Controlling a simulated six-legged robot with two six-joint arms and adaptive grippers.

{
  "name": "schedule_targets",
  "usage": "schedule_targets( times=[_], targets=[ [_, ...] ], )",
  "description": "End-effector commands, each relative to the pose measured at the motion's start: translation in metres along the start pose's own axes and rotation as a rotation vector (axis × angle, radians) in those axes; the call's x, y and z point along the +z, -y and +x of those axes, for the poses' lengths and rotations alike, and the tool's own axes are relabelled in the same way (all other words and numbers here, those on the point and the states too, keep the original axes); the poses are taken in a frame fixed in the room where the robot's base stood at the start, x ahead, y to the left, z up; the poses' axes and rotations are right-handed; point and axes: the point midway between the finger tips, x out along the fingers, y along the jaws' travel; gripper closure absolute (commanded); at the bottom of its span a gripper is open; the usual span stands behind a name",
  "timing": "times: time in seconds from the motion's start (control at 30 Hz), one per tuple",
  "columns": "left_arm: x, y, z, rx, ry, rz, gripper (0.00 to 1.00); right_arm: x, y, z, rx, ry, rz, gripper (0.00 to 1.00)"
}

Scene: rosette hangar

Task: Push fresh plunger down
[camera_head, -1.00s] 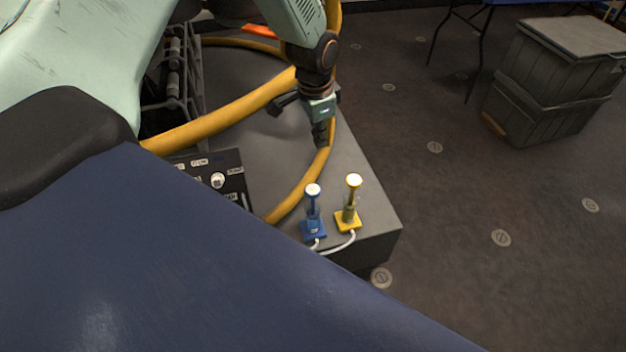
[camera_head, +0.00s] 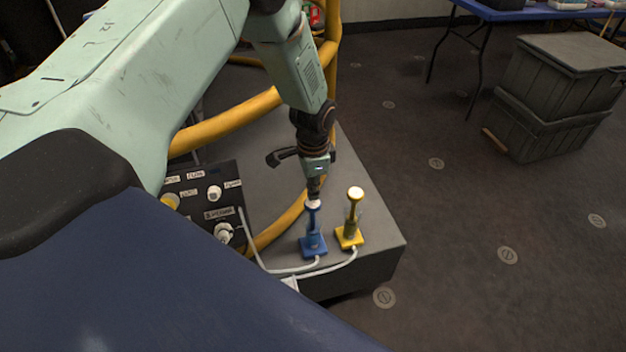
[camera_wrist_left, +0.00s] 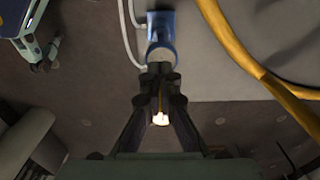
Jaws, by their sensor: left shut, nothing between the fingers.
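A blue plunger (camera_head: 313,230) with a white cap stands upright on a square blue base near the front of a grey platform. A yellow plunger (camera_head: 352,222) with a white cap stands upright just right of it. No readable mark tells me which one is the fresh plunger. My left gripper (camera_head: 314,194) is shut and empty, pointing down at the blue plunger's cap. I cannot tell whether it touches. In the left wrist view the blue base (camera_wrist_left: 161,22) shows beyond the fingertips, and a white cap (camera_wrist_left: 160,118), likely the yellow plunger's, shows between the fingers.
A black panel (camera_head: 205,200) with knobs and labels is left of the plungers. White tubes (camera_head: 290,270) run from the plunger bases. A thick yellow hose (camera_head: 235,114) curves over the platform (camera_head: 370,265). Grey crates (camera_head: 555,95) stand on the floor at right.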

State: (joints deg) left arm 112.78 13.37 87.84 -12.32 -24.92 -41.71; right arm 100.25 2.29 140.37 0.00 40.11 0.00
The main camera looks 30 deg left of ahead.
Motion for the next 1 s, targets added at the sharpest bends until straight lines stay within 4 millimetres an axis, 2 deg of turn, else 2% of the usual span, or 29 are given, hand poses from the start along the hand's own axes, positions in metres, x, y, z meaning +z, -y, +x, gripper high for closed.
schedule_targets(
  times=[0.03, 0.2, 0.7, 0.87, 1.0],
  targets=[
    [0.0, 0.0, 0.008, 0.0, 0.0, 0.0, 1.0, 0.0, 0.0, 0.004, 0.0, 0.0, 0.0, 0.5],
    [0.0, 0.0, 0.018, -0.001, -0.001, -0.002, 1.0, 0.0, 0.0, 0.008, 0.0, 0.0, 0.0, 0.5],
    [0.0, 0.0, 0.023, 0.0, -0.001, -0.001, 1.0, 0.0, 0.0, 0.01, 0.0, 0.0, 0.0, 0.5],
    [0.0, 0.0, 0.041, 0.001, 0.001, -0.001, 1.0, 0.0, 0.0, 0.021, 0.0, 0.0, 0.0, 0.5],
    [0.0, 0.0, 0.066, 0.001, 0.001, -0.001, 1.0, 0.0, 0.0, 0.036, 0.0, 0.0, 0.0, 0.5]
  ],
)
